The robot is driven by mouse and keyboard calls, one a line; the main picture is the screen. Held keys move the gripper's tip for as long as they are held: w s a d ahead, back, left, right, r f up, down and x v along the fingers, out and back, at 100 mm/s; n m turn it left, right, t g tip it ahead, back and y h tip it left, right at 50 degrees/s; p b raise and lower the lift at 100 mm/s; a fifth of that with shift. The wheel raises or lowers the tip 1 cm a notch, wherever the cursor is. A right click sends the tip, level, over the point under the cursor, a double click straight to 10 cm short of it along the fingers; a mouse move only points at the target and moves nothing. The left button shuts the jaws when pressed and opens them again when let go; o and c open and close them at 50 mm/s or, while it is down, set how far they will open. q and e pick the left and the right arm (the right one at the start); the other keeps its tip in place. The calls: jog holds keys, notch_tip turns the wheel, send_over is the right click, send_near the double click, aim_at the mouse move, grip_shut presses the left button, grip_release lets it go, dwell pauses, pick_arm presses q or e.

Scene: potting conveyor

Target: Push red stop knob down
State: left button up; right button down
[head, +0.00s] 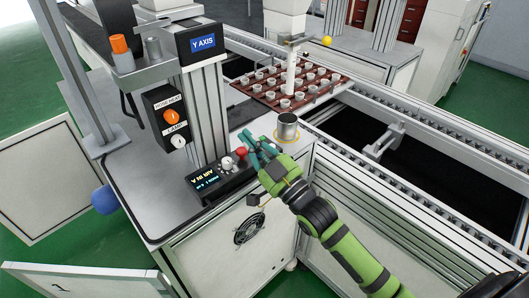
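The red stop knob (241,152) sits on the small black control box with a lit display, on the grey cabinet top, at the middle of the head view. A white-grey knob (227,163) is just left of it. My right gripper (247,144), with teal fingers on a green arm, reaches in from the lower right. Its fingers are spread apart and empty, close to the right of the red knob. I cannot tell whether a finger touches the knob. My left gripper is not in view.
A metal cup (287,128) stands close behind my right gripper. A post with the Y AXIS screen (203,42) and a box with an orange knob (171,117) rise at left. A brown tray (270,99) of small pots lies behind. Conveyor rails (420,135) run along the right.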

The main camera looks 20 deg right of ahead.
aim_at(242, 154)
jog(key=f, duration=0.1)
jog(key=w+f, duration=0.1)
jog(key=shift+a+f, duration=0.15)
jog(key=shift+f, duration=0.7)
